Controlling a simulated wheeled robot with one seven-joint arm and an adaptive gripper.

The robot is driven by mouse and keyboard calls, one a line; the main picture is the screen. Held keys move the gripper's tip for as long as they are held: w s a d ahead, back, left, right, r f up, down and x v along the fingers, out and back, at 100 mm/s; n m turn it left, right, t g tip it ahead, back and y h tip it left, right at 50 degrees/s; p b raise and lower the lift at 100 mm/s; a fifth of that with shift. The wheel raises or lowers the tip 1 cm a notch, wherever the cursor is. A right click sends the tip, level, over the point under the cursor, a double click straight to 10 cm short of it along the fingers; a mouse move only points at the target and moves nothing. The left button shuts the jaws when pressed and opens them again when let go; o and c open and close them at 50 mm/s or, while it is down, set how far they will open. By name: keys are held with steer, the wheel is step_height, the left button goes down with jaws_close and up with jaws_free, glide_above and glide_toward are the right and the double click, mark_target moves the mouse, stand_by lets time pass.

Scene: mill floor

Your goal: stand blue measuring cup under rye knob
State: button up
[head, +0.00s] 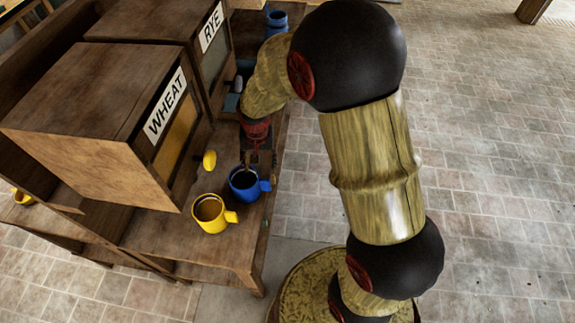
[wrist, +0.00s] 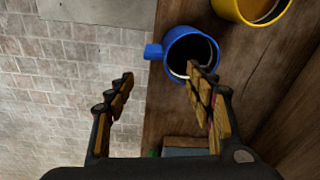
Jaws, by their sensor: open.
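A blue measuring cup (head: 241,186) stands upright on the bench in front of the wheat bin, its handle toward the open floor. In the wrist view the blue cup (wrist: 176,41) is ahead of my gripper (wrist: 160,73), which is open and empty. One finger overlaps the cup's near rim; the other is out to the left, past the handle. I cannot tell whether the finger touches the cup. In the head view my gripper (head: 250,162) is beside the cup. A grey knob (head: 237,84) sits below the RYE label (head: 211,27), partly behind my arm.
A yellow cup (head: 208,222) with brownish contents stands beside the blue one. The wheat bin (head: 82,88) has a yellow knob (head: 209,159). Another blue vessel (head: 276,22) stands at the far end. A blue-grey item (head: 231,102) lies below the rye knob. Tiled floor is clear to the right.

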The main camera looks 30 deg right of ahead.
steer(key=s+r+n+t, duration=0.1)
steer(key=s+r, duration=0.5)
steer(key=r, duration=0.5)
steer(key=s+r+n+t, duration=0.2)
steer(key=s+r, duration=0.4)
steer(key=r, duration=0.5)
steer(key=shift+s+d, duration=0.15)
steer(key=shift+d, duration=0.1)
steer(key=shift+o, duration=0.4)
steer(key=s+r+n+t, duration=0.1)
steer(key=s+r, duration=0.3)
steer(key=s, duration=0.5)
steer(key=shift+r+n+t, duration=0.3)
steer(key=shift+r+n, duration=0.05)
steer(key=shift+n, duration=0.15)
steer(key=shift+o, duration=0.4)
steer(key=shift+s+d+f, duration=0.1)
steer(key=shift+d+f, duration=0.15)
steer(key=shift+d, duration=0.05)
steer(key=m+t+y+b, duration=0.4)
steer(key=m+y+b, duration=1.15)
steer(key=m, duration=0.85)
glide_toward(263, 184)
steer(key=w+a+f, duration=0.1)
steer(key=w+a, duration=0.1)
steer(key=b+x, duration=0.2)
steer(key=x, duration=0.5)
steer(key=shift+w+a+f+b, duration=0.1)
steer(key=shift+w+b, duration=0.05)
steer(key=shift+b, duration=0.15)
